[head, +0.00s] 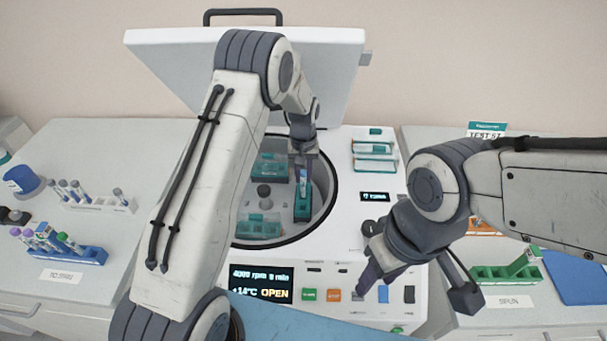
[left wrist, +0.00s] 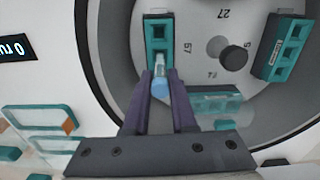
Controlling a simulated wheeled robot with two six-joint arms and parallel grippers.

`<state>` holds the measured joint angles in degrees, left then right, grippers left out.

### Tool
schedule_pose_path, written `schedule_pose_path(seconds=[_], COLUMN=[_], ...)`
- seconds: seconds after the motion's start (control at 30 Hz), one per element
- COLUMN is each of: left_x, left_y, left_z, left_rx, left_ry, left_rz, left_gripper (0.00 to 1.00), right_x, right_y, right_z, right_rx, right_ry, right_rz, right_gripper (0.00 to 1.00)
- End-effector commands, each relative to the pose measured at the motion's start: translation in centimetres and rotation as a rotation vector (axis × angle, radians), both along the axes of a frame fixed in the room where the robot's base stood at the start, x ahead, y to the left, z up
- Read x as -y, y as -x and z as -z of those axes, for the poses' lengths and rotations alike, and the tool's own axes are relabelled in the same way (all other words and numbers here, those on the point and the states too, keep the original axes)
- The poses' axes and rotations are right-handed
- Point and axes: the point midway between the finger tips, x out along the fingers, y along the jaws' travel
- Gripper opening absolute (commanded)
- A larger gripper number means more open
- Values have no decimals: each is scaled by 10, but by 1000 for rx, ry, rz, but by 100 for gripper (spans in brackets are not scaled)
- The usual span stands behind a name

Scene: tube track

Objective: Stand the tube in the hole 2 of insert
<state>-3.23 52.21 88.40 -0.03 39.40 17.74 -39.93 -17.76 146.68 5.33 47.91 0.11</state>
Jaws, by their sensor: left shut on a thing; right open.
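My left gripper (head: 302,160) is above the open centrifuge bowl, shut on the tube. The tube (head: 303,176) is small and clear with a light blue cap. In the left wrist view the tube (left wrist: 160,70) lies between the purple fingers, cap toward the wrist. Its lower end overlaps the near part of a teal insert (left wrist: 158,22); I cannot tell whether it is inside a hole. The insert also shows in the head view (head: 303,207), standing in the rotor below the gripper. My right gripper (head: 372,268) is open and empty above the centrifuge's front panel.
The centrifuge lid (head: 180,65) stands open behind. Other teal inserts (head: 258,225) sit in the bowl around a dark hub knob (head: 264,190). A blue rack (head: 80,253) with several tubes is at left. A green rack (head: 505,273) stands at right.

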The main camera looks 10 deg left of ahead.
Motion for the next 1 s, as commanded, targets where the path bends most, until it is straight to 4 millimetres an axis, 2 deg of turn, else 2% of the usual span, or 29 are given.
schedule_pose_path(seconds=[0.13, 0.57, 1.0], left_x=[0, 0, 0], left_y=[0, 0, 0], left_z=[8, 11, 43], left_rx=[0, 0, 0], left_ry=[0, 0, 0], left_rz=[0, 0, 0], left_gripper=[0, 0, 0], right_x=[0, 0, 0], right_y=[0, 0, 0], right_z=[5, 8, 28], right_rx=[0, 0, 0], right_ry=[0, 0, 0], right_rz=[0, 0, 0], right_gripper=[47, 47, 47])
